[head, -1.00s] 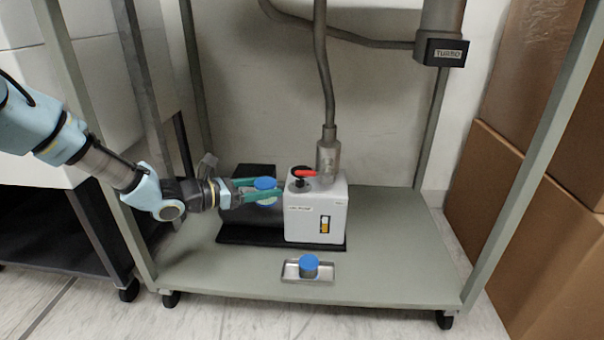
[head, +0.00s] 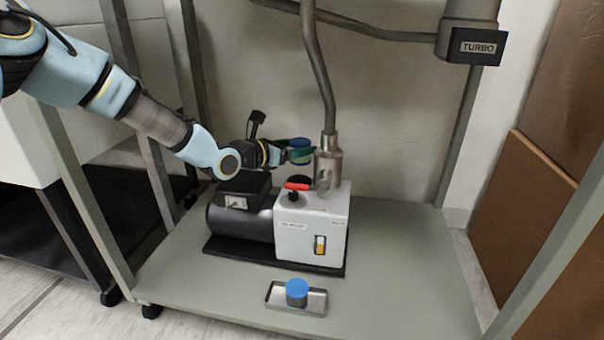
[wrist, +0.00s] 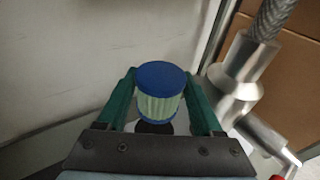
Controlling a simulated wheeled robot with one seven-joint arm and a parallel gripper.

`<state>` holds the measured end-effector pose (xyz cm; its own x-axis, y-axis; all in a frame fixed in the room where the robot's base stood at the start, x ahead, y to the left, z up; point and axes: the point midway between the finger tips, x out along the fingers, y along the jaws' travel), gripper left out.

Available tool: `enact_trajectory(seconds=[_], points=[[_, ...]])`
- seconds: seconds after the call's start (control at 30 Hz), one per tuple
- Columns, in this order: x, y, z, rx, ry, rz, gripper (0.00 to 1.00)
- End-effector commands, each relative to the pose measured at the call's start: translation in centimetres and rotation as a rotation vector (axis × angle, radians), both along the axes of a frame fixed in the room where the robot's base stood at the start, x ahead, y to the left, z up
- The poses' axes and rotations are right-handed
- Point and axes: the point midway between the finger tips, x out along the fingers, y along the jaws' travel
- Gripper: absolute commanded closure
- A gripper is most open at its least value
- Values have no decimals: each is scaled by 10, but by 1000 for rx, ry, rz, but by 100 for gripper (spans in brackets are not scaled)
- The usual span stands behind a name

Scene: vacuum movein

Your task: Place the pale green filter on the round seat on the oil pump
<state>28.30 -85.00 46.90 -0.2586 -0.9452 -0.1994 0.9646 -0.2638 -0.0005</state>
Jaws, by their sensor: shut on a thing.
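My gripper (head: 300,152) is shut on the pale green filter (wrist: 158,106), which has a blue top and stands upright between the green fingers. In the head view the filter is held above the back of the oil pump (head: 311,232), left of the metal hose fitting, and is mostly hidden by the fingers. The pump has a white front housing and a black motor. A dark round spot on the pump top, probably the round seat (head: 301,180), shows behind the red handle. In the wrist view a dark disc shows below the filter, partly hidden by it.
The metal hose fitting (head: 328,160) rises close to the right of my gripper; it also shows in the wrist view (wrist: 238,80). A red handle (head: 297,186) sits on the pump. A metal tray (head: 318,303) holds a blue-capped dark cylinder (head: 297,292). Frame posts stand around the shelf.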

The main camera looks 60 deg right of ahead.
Motion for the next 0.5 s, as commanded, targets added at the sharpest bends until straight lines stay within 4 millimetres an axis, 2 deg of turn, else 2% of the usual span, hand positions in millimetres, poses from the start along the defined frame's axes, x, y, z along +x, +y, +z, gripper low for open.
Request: enact_trajectory(seconds=[0.03,0.23,0.4,0.5], points=[[0,0,-14,1,2,0,88],[0,0,-32,-1,0,0,88],[0,0,-57,0,0,0,88],[0,0,-59,-1,-1,0,88]])
